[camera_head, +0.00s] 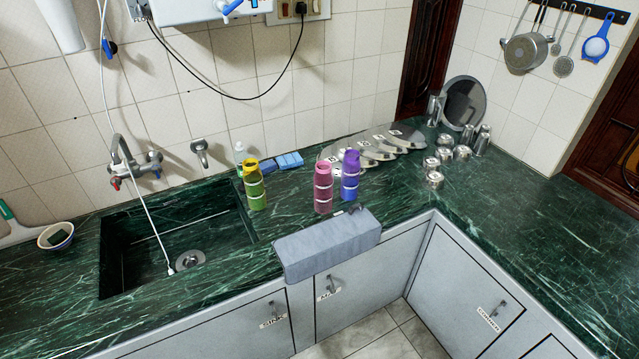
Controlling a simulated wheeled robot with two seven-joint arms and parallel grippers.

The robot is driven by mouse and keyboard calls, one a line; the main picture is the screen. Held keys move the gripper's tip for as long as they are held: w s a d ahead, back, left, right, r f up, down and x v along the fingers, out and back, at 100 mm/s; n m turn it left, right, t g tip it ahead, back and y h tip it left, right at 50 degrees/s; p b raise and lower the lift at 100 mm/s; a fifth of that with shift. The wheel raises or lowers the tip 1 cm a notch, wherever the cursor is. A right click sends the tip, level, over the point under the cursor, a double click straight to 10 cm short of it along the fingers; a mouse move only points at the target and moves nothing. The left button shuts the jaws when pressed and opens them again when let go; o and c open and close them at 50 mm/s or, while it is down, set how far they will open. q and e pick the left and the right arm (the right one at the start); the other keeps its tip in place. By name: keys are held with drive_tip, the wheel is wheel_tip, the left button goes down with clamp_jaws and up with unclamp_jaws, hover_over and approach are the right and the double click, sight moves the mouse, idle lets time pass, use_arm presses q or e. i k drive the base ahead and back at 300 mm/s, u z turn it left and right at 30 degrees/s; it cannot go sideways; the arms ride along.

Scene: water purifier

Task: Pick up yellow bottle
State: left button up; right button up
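The yellow bottle (254,186), yellow at the top and green toward the base, stands upright on the dark green counter, just right of the sink. A pink bottle (323,188) and a purple bottle (350,176) stand close together to its right. Neither of my grippers shows in the head view, so whether they are open or shut is not shown.
The sink (160,235) lies left of the yellow bottle. A grey towel (327,245) hangs over the counter's front edge. Blue sponges (289,161) and a small clear bottle (239,154) are behind. Steel plates (375,152) and cups stand right. The right counter (540,220) is clear.

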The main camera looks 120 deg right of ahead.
sight(253, 174)
drive_tip(key=z, duration=2.15)
